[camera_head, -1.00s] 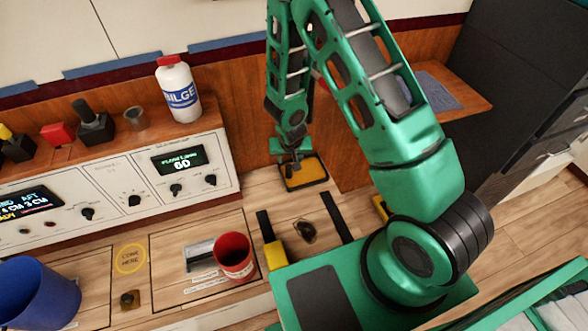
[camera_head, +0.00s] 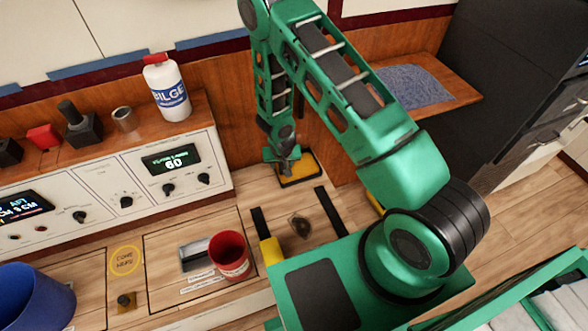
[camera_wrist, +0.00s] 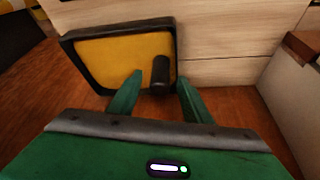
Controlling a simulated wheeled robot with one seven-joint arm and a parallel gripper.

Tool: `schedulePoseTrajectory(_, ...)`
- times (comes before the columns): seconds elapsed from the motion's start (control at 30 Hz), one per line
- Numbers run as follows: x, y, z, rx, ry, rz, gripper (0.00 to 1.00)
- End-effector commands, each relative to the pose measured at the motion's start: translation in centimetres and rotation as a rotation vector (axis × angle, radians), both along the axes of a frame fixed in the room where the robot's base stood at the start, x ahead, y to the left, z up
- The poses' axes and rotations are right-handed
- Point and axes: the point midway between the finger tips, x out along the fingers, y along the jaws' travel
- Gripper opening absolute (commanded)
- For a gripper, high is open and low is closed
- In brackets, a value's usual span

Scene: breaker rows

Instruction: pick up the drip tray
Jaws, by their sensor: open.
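The drip tray (camera_head: 306,167) is a yellow slab with a black rim, lying on the pale plank floor near the foot of the brown wood panel. It fills the upper left of the wrist view (camera_wrist: 112,50), where a short dark post (camera_wrist: 160,72) stands up at its near right edge. My gripper (camera_head: 288,170) is over the left part of the tray in the head view. In the wrist view my gripper (camera_wrist: 160,79) has its two green fingers apart, with the post between their tips in the picture. I cannot tell whether the fingers touch anything.
A red cup (camera_head: 229,262) and a blue bin (camera_head: 33,295) stand at the lower left. A white BILGE bottle (camera_head: 167,90) stands on the wooden ledge above the control panel (camera_head: 110,190). A wooden shelf with a blue-grey cloth (camera_head: 412,87) juts out right of my arm.

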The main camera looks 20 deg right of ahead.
Motion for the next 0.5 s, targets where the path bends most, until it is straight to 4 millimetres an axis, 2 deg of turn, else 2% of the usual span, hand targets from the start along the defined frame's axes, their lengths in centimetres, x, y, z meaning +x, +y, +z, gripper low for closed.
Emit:
schedulePoseTrajectory(0.27, 0.08, -0.05, -0.24, 0.0, 0.0, 0.0, 0.45)
schedulePoseTrajectory(0.43, 0.09, -0.04, -0.23, 0.0, 0.0, 0.0, 0.04)
schedulePoseTrajectory(0.5, 0.09, -0.04, -0.23, 0.0, 0.0, 0.0, 0.0)
